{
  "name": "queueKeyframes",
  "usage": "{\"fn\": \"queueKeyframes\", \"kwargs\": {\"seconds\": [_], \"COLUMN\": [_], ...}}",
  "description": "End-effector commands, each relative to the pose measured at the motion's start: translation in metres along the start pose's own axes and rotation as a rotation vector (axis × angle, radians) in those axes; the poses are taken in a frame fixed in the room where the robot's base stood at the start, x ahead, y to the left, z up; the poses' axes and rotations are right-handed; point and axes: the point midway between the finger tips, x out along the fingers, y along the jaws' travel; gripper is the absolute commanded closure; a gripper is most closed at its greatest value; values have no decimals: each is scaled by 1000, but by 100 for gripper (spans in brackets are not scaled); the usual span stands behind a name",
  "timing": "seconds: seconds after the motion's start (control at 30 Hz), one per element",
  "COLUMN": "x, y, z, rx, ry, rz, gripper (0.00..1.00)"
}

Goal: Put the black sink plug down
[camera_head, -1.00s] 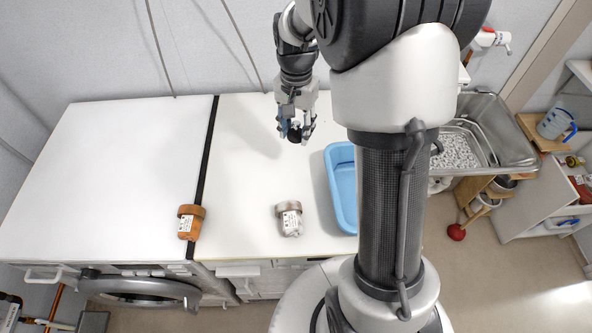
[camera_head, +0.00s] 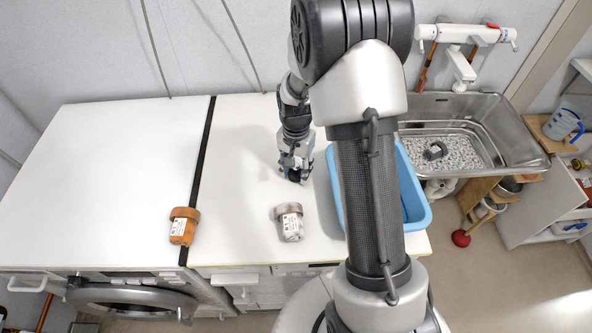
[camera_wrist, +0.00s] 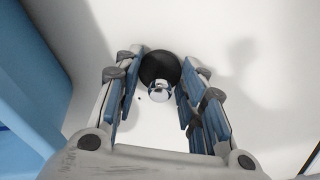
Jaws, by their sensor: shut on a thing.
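The black sink plug (camera_wrist: 158,66) is a dark disc with a shiny metal knob, between the fingertips of my gripper (camera_wrist: 160,88) in the wrist view. My gripper (camera_head: 294,176) is shut on it and points down over the white counter (camera_head: 235,185), left of the blue tub. In the head view the plug (camera_head: 294,178) is a small dark patch, partly hidden by the fingers. I cannot tell whether the plug touches the counter.
A blue tub (camera_head: 416,213) stands to the right, partly hidden by my arm. A white-labelled jar (camera_head: 290,224) and an orange jar (camera_head: 183,228) stand near the counter's front. A metal sink (camera_head: 515,140) is at the right. The counter left of my gripper is clear.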

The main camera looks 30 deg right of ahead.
Motion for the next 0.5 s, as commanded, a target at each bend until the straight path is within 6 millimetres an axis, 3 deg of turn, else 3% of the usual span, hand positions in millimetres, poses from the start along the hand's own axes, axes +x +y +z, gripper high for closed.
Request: {"fn": "queueKeyframes", "kwargs": {"seconds": [0.33, 0.37, 0.5], "x": [3, 3, 2], "y": [0, 0, 0], "z": [0, 0, 0], "rx": [0, 0, 0], "ry": [1, 1, 1], "rz": [-1, -1, -1], "gripper": [90, 62, 53]}}
